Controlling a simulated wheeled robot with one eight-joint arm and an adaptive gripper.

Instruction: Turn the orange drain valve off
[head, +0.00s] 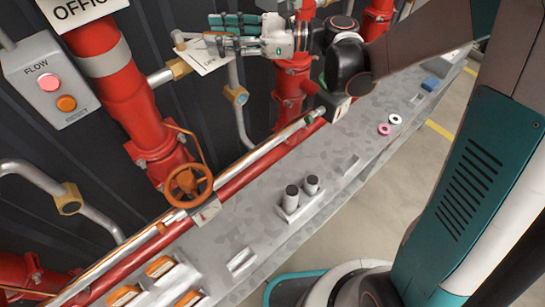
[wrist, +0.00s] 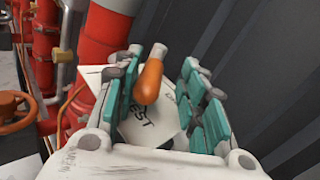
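An orange lever handle (wrist: 148,82) shows in the wrist view between the teal-padded fingers of my gripper (wrist: 163,62), with gaps on both sides. A white tag (wrist: 145,118) with lettering ending in "EST" hangs behind it. In the head view my gripper (head: 213,32) is at the top, fingers pointing left, beside a small pale fitting (head: 181,40) and the tag (head: 205,56). My gripper is open; the lever is hidden there. An orange handwheel (head: 190,183) sits lower on a red pipe, well away from my gripper. I cannot read a drain label on either.
Red vertical pipes (head: 122,85) stand along the dark corrugated wall. A grey box (head: 47,82) marked FLOW and RESET has pink and orange buttons. A grey ledge (head: 250,225) below carries two dark-topped cylinders (head: 300,192) and pink and white rings (head: 384,129).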

